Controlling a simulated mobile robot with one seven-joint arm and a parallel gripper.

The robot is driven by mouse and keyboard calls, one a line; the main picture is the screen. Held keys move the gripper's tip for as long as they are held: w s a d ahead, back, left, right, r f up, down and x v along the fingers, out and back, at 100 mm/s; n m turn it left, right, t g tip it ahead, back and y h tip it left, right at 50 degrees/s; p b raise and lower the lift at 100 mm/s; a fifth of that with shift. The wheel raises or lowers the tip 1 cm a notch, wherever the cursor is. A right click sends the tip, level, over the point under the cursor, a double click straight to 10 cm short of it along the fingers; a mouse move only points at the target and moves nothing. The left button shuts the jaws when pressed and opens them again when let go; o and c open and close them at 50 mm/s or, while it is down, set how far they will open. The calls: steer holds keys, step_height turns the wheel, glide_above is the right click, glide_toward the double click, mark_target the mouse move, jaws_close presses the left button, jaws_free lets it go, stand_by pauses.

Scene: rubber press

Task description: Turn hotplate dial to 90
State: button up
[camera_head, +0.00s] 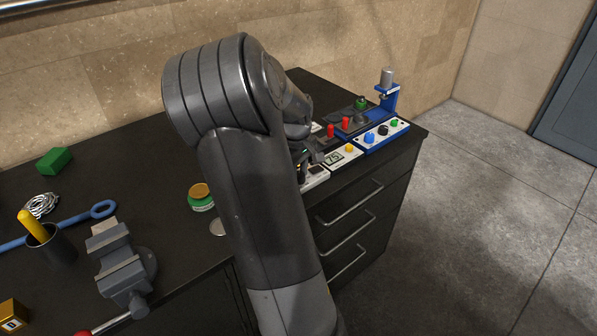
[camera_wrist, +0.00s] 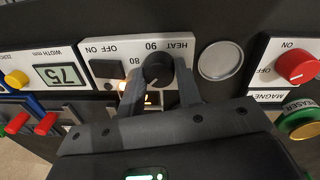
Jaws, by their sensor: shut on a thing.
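The hotplate panel (camera_wrist: 188,50) is white and shows upside down in the wrist view, with the marks HEAT, 80, 90 and OFF ON. Its black round dial (camera_wrist: 157,68) sits between the two fingers of my gripper (camera_wrist: 160,71), which is shut on it, one finger on each side. A pale pointer mark shows on the dial's near side, but I cannot tell which number it is set to. A dark switch (camera_wrist: 107,69) is beside the dial, with an orange glow near the left finger. In the head view my arm hides most of the panel (camera_head: 316,178).
A width panel (camera_wrist: 62,77) reading 75 stands on one side of the hotplate panel. A round metal disc (camera_wrist: 220,61) and a magnet panel with a red knob (camera_wrist: 297,66) lie on the other. A blue press (camera_head: 387,100) stands near the table's far corner.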

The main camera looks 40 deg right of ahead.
steer(key=shift+m, duration=0.4)
steer(key=shift+c, duration=0.3)
steer(key=m, duration=0.4)
steer(key=shift+w+m, duration=0.1)
steer(key=shift+m, duration=0.2)
steer(key=m, duration=0.5)
steer(key=shift+d+g, duration=0.1)
steer(key=shift+g, duration=0.2)
steer(key=m, duration=1.1)
steer(key=shift+m+y, duration=0.4)
steer(key=o, duration=1)
steer(key=shift+c, duration=0.2)
steer(key=shift+r, duration=0.1)
